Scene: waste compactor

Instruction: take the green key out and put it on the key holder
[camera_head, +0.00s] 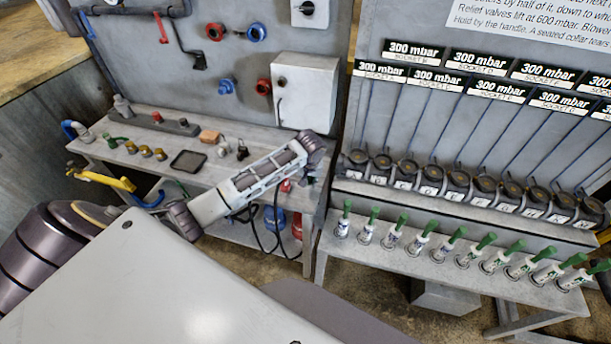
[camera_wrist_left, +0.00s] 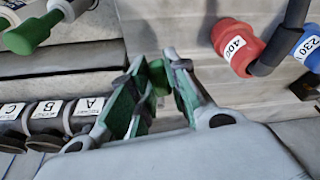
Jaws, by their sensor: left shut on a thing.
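My left arm reaches across from the left in the head view, and its gripper (camera_head: 312,163) is at the right end of the left workbench. In the left wrist view the two fingers of the left gripper (camera_wrist_left: 157,95) are closed around a small dark green piece (camera_wrist_left: 157,77), which looks like the green key. Its shape is mostly hidden by the fingers. I cannot make out the key holder with certainty in either view. My right gripper is not in view.
The left workbench (camera_head: 150,125) holds small fittings and a black tray (camera_head: 188,160). A grey box (camera_head: 305,88) hangs behind. A red plug (camera_wrist_left: 237,47) is close right of the fingers.

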